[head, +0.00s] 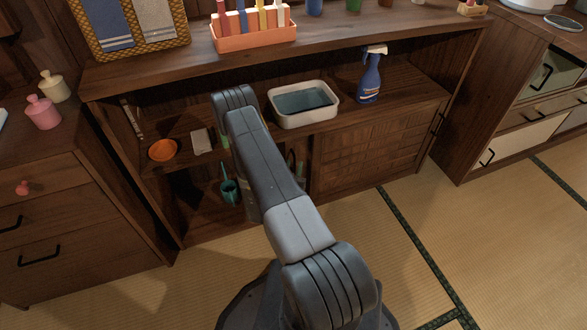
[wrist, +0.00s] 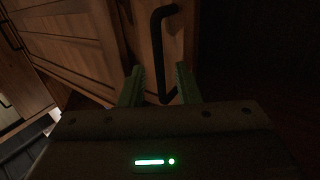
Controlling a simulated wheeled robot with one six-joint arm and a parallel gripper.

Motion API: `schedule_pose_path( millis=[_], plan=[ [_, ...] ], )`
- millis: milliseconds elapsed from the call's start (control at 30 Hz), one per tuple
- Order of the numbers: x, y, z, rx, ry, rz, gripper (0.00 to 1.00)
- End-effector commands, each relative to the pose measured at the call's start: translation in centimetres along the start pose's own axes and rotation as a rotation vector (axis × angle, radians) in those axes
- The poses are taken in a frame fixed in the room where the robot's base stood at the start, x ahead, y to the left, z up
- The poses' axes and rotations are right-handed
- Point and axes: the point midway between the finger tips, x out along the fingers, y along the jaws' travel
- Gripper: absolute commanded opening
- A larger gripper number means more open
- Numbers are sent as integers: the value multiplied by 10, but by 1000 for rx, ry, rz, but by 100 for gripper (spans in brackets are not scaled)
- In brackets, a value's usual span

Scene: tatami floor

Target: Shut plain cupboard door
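The cupboard is a long, low dark wooden cabinet (head: 290,62). A panelled wooden door (head: 370,158) covers its lower right part, and the lower left part stands open. In the wrist view a door panel (wrist: 78,30) fills the left, with a plain wooden edge strip carrying a black bar handle (wrist: 156,55). I cannot tell whether the strip belongs to the panelled door or to a second door. My gripper (wrist: 159,86) is open, its green fingers on either side of the handle's lower end. Contact is unclear. In the head view my arm hides the gripper and handle.
On the cabinet's shelf stand a white basin (head: 303,103), a blue spray bottle (head: 371,78) and an orange bowl (head: 162,150). A teal brush holder (head: 229,188) stands in the open lower left. Drawers (head: 70,220) flank the left. Tatami (head: 460,240) is clear at the right.

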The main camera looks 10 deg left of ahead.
Motion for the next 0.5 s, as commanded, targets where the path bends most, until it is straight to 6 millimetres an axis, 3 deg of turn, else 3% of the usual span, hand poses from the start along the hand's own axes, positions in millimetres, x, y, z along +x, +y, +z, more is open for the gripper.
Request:
schedule_pose_path(
  millis=[267, 400, 500],
  plan=[
    [1, 0, 0, 0, 0, -1, 28],
    [1, 0, 0, 0, 0, -1, 1],
    [1, 0, 0, 0, 0, 0, 0]
  ],
)
